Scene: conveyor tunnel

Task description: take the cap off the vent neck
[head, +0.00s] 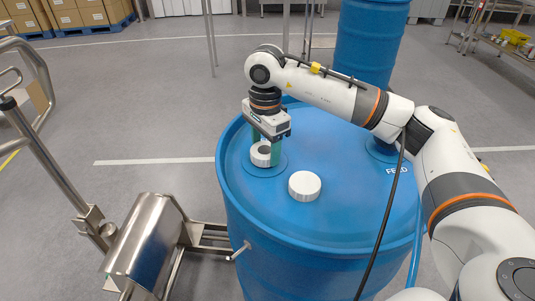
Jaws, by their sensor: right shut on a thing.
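A large blue drum (345,215) stands upright in front of me. My right gripper (265,152) points down over the left part of its lid, its green fingers shut on a white round cap (261,159) with a dark middle. The cap sits at a round blue raised seat on the lid. The fingers partly cover it, and I cannot tell whether it is clear of the neck underneath. A second white ribbed cap (305,186) lies flat on the lid, to the right of and nearer than the gripper. My left gripper is out of view.
A marked fitting, its label (397,170) partly hidden, is at the lid's right, beneath my right arm. A second blue drum (367,45) stands behind. A steel frame with a curved metal box (143,245) is at the left.

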